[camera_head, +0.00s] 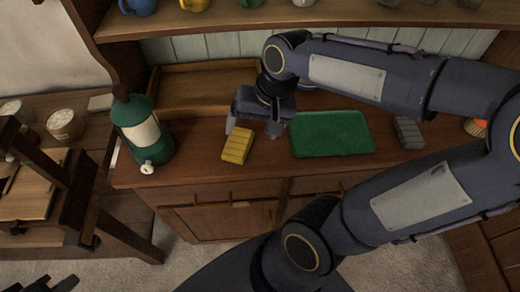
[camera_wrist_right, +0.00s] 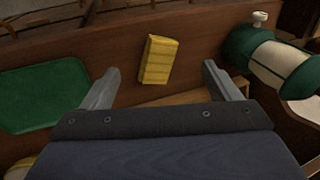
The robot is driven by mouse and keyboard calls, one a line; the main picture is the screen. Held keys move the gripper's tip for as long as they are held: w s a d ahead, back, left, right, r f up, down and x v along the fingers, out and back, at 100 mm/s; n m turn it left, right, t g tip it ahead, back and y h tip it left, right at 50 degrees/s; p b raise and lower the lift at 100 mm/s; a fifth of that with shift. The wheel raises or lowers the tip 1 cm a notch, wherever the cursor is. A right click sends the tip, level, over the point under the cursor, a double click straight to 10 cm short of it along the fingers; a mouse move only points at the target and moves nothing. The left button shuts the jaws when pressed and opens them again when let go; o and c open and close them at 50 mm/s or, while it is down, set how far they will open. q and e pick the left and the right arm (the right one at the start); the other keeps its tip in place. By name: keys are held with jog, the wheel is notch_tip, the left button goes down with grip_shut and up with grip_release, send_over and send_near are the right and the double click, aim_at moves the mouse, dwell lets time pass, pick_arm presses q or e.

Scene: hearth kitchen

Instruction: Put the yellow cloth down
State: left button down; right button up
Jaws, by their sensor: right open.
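The yellow cloth (camera_head: 237,146) is a small folded block lying on the wooden counter (camera_head: 195,160), near its front edge. In the right wrist view the cloth (camera_wrist_right: 159,60) lies beyond my fingertips, between their lines, with nothing touching it. My right gripper (camera_head: 254,130) is open and empty, just behind and above the cloth; its two fingers also show in the right wrist view (camera_wrist_right: 162,82). Part of my left gripper (camera_head: 52,284) shows at the bottom left corner of the head view, well away from the counter; its jaw opening is unclear.
A green tray (camera_head: 331,133) lies right of the cloth, with a grey block (camera_head: 408,133) beyond it. A green and cream canister (camera_head: 142,132) stands to the left. A wooden tray (camera_head: 190,92) is at the back. A shelf with cups (camera_head: 194,5) overhangs the counter.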

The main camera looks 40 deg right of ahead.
jog(key=s+a+n+t+y, duration=0.1)
jog(key=s+a+n+t, duration=0.2)
jog(key=s, duration=0.5)
jog(key=shift+a+f+n, duration=0.2)
jog(key=shift+f+n, duration=0.05)
jog(key=shift+n, duration=0.65)
jog(key=shift+o, duration=0.5)
jog(key=shift+w, duration=0.1)
